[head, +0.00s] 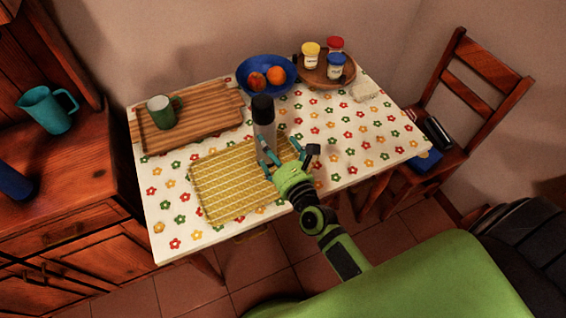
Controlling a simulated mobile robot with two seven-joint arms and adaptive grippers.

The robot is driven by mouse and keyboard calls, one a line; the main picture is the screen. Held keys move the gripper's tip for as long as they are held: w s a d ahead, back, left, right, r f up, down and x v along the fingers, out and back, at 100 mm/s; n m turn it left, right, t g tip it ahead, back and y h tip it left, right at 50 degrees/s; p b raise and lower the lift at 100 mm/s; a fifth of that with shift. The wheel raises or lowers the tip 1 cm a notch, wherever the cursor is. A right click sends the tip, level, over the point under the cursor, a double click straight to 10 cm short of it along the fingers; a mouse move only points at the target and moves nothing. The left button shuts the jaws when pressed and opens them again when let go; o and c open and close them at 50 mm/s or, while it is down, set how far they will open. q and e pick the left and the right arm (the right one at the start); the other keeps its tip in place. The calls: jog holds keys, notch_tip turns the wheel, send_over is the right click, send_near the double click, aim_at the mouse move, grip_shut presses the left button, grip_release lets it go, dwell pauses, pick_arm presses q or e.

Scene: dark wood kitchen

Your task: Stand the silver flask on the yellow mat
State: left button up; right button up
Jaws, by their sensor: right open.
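The silver flask (265,133) has a black cap and stands upright at the far right part of the yellow mat (222,188). The mat is woven and lies on the flowered table. My right gripper (273,158) reaches in from the lower right, low over the mat's right side. Its fingers are open, at the near side of the flask's lower part. I cannot tell whether they touch the flask. The flask's base is partly hidden by the fingers. My left gripper is not in view.
A wooden tray (205,137) with a green mug (162,112) lies at the back left. A blue bowl (250,92) with fruit stands behind the flask. A round wooden tray (346,78) holds three jars. The table's front left is clear.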

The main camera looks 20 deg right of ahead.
jog(key=s+b, duration=0.1)
jog(key=s, duration=0.5)
jog(key=shift+s+d+r, duration=0.15)
jog(key=shift+d, duration=0.1)
dwell(1.1)
